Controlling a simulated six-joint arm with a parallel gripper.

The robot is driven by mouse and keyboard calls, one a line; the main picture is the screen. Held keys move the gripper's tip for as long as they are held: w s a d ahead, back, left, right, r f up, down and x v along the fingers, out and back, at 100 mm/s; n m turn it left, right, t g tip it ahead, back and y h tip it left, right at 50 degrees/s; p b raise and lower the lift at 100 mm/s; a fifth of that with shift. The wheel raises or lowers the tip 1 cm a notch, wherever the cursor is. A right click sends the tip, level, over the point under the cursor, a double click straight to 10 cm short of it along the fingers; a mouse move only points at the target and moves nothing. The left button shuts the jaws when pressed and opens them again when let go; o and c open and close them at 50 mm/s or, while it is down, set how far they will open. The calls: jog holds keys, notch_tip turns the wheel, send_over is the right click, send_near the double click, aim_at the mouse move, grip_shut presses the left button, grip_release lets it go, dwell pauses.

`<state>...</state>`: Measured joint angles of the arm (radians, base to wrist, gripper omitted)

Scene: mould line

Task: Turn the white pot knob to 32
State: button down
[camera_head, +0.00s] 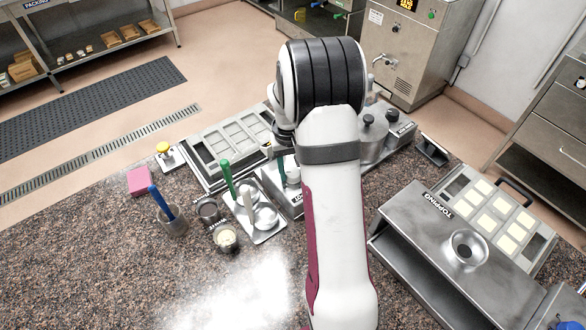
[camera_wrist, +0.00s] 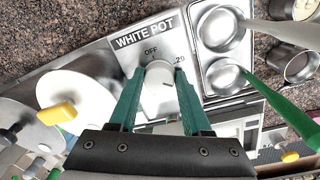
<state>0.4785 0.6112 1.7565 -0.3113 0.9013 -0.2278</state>
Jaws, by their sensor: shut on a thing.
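The white pot knob (camera_wrist: 159,98) is a pale round knob on a steel panel (camera_wrist: 182,42) labelled WHITE POT, seen in the wrist view. I cannot read clearly where the knob points. In the head view my arm covers most of the panel and the knob; only part of the label shows.
Two steel bowls (camera_wrist: 222,28) sit right beside the panel, with a green-handled tool (camera_wrist: 285,105) near them. A pale round disc with a yellow piece (camera_wrist: 58,113) is at left.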

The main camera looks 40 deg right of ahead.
aim_at(289, 173)
jog(key=shift+w+m, duration=0.1)
jog(key=shift+m, duration=1.1)
jog(key=shift+c, duration=1.8)
grip_release()
jog(key=shift+r, duration=0.1)
notch_tip(289, 173, up, 16)
jog(key=shift+w+a, duration=0.2)
jog(key=shift+a, duration=0.15)
